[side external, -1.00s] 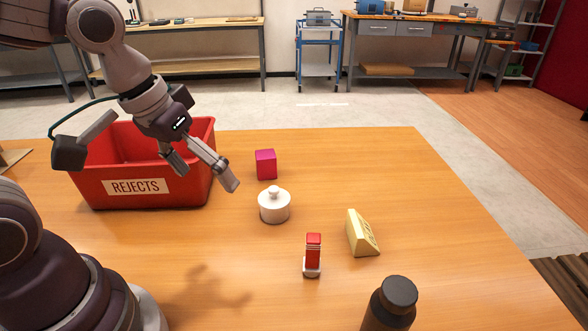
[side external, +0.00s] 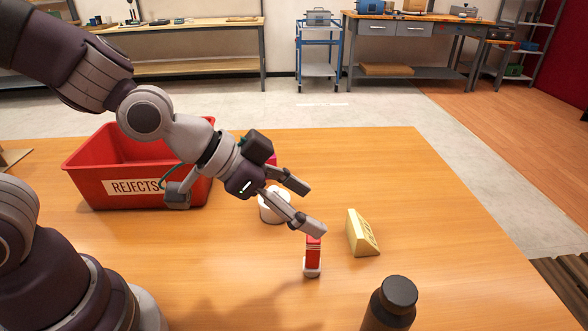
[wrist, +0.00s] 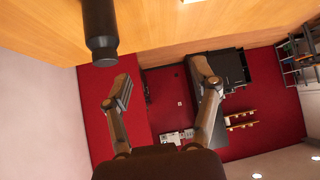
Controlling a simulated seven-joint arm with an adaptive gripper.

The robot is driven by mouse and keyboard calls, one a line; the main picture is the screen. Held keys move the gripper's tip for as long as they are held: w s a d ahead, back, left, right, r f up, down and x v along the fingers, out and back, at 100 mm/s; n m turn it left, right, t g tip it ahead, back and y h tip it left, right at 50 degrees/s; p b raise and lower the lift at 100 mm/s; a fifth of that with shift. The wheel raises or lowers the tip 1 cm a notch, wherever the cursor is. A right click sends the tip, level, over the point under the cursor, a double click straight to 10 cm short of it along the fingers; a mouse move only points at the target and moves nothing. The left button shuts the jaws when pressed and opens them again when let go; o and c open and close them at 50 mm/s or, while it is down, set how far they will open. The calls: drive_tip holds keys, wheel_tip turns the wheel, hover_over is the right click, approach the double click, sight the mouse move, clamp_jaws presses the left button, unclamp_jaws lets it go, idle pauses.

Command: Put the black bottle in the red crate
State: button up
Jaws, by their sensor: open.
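The black bottle (side external: 390,305) stands upright at the front right of the table, cut off by the lower picture edge. It also shows at the top of the wrist view (wrist: 100,28), beyond my left finger. The red crate (side external: 88,187), labelled REJECTS, stands at the left of the table, with my arm passing in front of part of it. My gripper (side external: 315,208) is open and empty, above the table near the red and white object. It is left of the bottle and farther back, clearly apart from it. Both fingers show spread in the wrist view (wrist: 165,88).
A red and white object (side external: 313,257) stands just below my fingertips. A yellow wedge (side external: 361,234) lies to its right. A white lidded pot (side external: 268,213) and a magenta block (side external: 273,158) are partly hidden behind my gripper. The table's right side is mostly clear.

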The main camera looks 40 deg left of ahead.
sight(382, 296)
drive_tip(key=d+f+h, duration=0.1)
drive_tip(key=d, duration=0.2)
drive_tip(key=s+d+f+m+h, duration=0.1)
drive_tip(key=d+f, duration=0.1)
drive_tip(key=d+f+m+t+h, duration=0.1)
drive_tip(key=d+f, duration=0.1)
drive_tip(key=d, duration=0.1)
drive_tip(key=shift+s+d+h, duration=0.15)
drive_tip(key=shift+d+h, duration=0.2)
drive_tip(key=shift+h, duration=0.05)
drive_tip(key=shift+s+d+f+t, duration=0.15)
drive_tip(key=shift+d+f+t, duration=0.2)
drive_tip(key=shift+f+t, duration=0.1)
drive_tip(key=x, duration=0.7)
drive_tip(key=shift+d, duration=0.2)
drive_tip(key=shift+c, duration=0.2)
clamp_jaws()
